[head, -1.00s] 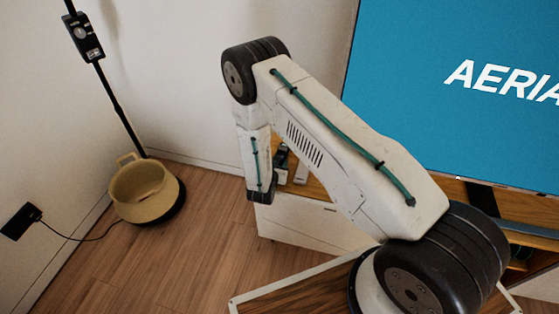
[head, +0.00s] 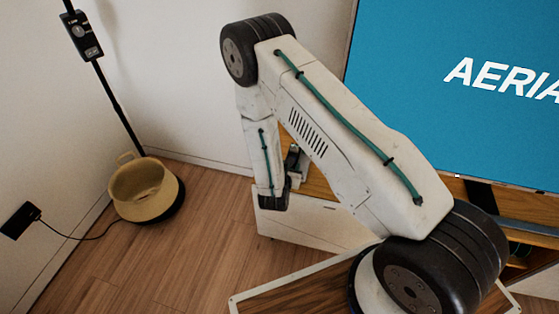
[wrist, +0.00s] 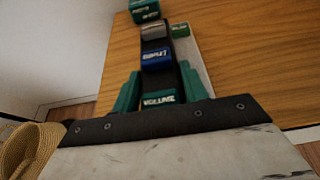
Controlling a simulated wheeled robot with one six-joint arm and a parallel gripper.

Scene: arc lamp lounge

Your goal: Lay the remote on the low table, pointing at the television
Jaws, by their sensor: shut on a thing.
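The remote (wrist: 157,58) is dark with large teal, grey and blue buttons. In the wrist view, it runs up the picture between the teal fingers of my gripper (wrist: 160,80), which is shut on it. The gripper is over or at the wooden cabinet top (wrist: 245,70); I cannot tell if the remote touches it. In the head view, my arm mostly hides the gripper and remote. The television (head: 420,90) shows a blue screen with white letters at the right.
A pale strip with a green patch (wrist: 181,30) lies beside the remote. A tan pot-like basket (head: 143,190) stands at the lamp's dark base, with the lamp pole (head: 118,105) rising from it. A wall plug (head: 20,222) is at the left.

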